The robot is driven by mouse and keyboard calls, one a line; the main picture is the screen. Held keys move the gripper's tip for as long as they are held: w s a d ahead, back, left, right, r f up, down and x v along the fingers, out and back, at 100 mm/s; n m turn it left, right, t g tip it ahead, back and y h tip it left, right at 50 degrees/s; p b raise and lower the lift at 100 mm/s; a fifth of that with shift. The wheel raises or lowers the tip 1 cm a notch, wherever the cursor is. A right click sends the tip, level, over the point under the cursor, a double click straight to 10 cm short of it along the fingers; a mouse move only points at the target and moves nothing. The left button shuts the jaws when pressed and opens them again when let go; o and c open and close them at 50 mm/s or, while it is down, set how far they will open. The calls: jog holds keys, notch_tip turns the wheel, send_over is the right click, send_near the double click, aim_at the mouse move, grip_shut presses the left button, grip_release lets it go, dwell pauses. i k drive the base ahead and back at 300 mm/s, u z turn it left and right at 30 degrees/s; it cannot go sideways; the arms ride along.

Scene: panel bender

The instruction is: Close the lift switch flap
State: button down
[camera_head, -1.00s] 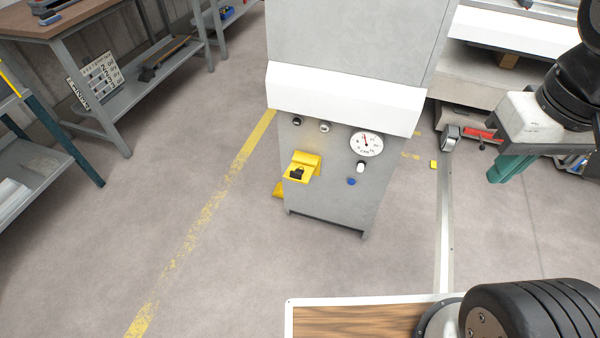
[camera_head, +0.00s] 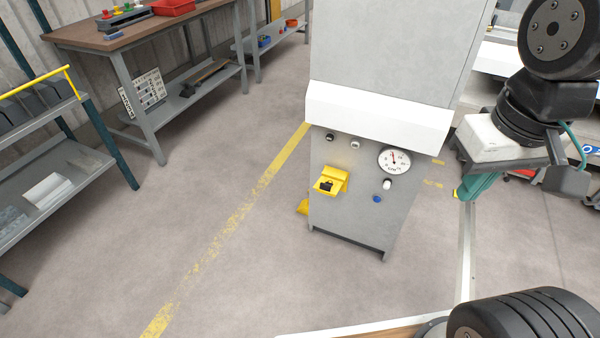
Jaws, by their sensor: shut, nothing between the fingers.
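The lift switch is a small yellow box (camera_head: 333,178) low on the front of the grey machine cabinet. Its yellow flap (camera_head: 326,186) sticks out from the panel and carries a dark mark like a padlock; it looks open, but its exact angle is hard to tell at this size. My gripper (camera_head: 468,192), with teal fingers, is at the right of the cabinet, in the air and well apart from the flap. The fingers are together and hold nothing.
The cabinet (camera_head: 350,218) also has a round gauge (camera_head: 394,160), a blue button (camera_head: 376,199) and knobs. A workbench (camera_head: 130,30) and a shelf rack (camera_head: 60,170) stand at the left. The floor (camera_head: 230,250) before the cabinet is clear.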

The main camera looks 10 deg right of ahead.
aim_at(330, 186)
jog(key=i, duration=0.85)
jog(key=z, duration=0.35)
